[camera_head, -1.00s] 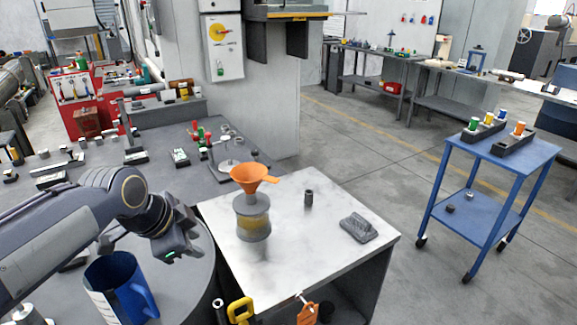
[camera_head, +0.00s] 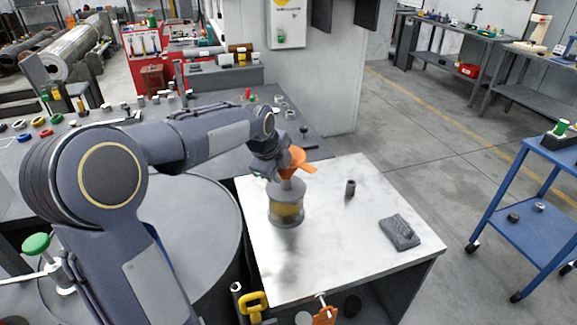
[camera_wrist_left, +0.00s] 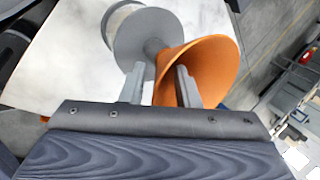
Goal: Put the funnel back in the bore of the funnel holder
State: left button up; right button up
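In the left wrist view the funnel (camera_wrist_left: 215,65) lies between and beyond the fingers. There the left gripper (camera_wrist_left: 160,85) has its fingers apart, one outside the cone and one over its opening, with the near wall between them. I see no clear grip. A small dark upright cylinder (camera_head: 350,188) stands to the right; I cannot tell which part is the funnel holder.
A dark grey block (camera_head: 399,232) lies at the right of the stand top (camera_head: 330,250). The stand top between and in front of these things is clear. A large grey drum (camera_head: 205,235) is left of the stand. A blue cart (camera_head: 540,205) stands at the far right.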

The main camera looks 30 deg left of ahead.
pick_arm(q)
jog(key=shift+w+f, duration=0.1)
jog(key=shift+f, duration=0.15)
grip_shut()
jog(key=shift+r, duration=0.1)
